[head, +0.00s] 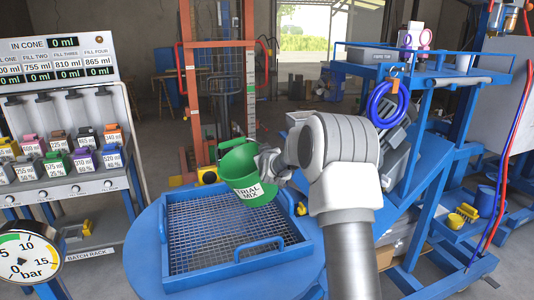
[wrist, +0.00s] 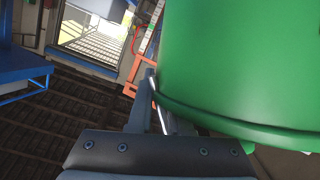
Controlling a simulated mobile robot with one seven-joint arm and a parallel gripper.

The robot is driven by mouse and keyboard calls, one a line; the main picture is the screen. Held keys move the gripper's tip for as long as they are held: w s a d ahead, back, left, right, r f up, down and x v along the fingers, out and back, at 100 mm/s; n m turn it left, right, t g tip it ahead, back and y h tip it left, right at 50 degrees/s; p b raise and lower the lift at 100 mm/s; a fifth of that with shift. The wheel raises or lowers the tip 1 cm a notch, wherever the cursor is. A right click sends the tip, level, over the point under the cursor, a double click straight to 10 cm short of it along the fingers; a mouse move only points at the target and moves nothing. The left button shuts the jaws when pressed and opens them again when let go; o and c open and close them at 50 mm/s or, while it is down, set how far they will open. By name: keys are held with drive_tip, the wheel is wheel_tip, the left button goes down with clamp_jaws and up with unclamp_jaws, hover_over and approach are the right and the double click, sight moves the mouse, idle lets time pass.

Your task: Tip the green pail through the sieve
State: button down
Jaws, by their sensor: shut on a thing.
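The green pail (head: 240,172) is held above the sieve, tilted, with its mouth toward the upper left. It bears a white label with black letters, partly reading "MIX". My gripper (head: 272,162) is shut on the pail at its right side. In the wrist view the pail (wrist: 240,70) fills the upper right, and my gripper (wrist: 158,112) shows at its edge. The sieve (head: 178,280) is a blue square frame with a wire mesh and blue handles, lying on a round blue top. The pail hides part of the mesh. I cannot see what is in the pail.
A batch rack (head: 70,190) with small coloured containers and a display reading "IN CONE 0 ml" stands at the left. A pressure gauge (head: 28,257) is at the lower left. A blue frame (head: 425,160) with hoses stands at the right. An orange mast (head: 185,100) rises behind the sieve.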

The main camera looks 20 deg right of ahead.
drive_tip(key=s+a+f+n+t+b, duration=0.1)
drive_tip(key=a+n+t+b, duration=0.1)
drive_tip(key=a+n+b, duration=0.1)
drive_tip(key=s+a+f+n+t+b, duration=0.1)
drive_tip(key=a+n+t+b, duration=0.1)
drive_tip(key=a+n+b, duration=0.2)
drive_tip(key=s+a+f+n+t+b, duration=0.1)
drive_tip(key=a+n+b, duration=0.3)
drive_tip(key=b, duration=0.4)
drive_tip(key=shift+s+a+f+t, duration=0.15)
drive_tip(key=shift+a+f+t, duration=0.15)
drive_tip(key=shift+f+t, duration=0.2)
drive_tip(key=s+a+f+n+t+y+b, duration=0.1)
drive_tip(key=a+n+y+b, duration=0.2)
drive_tip(key=a+n+b, duration=0.2)
drive_tip(key=shift+s+a+f+n+t+b, duration=0.35)
drive_tip(key=shift+n+b, duration=0.25)
drive_tip(key=shift+b, duration=1.2)
idle(0.4)
drive_tip(key=shift+y, duration=0.3)
idle(3.0)
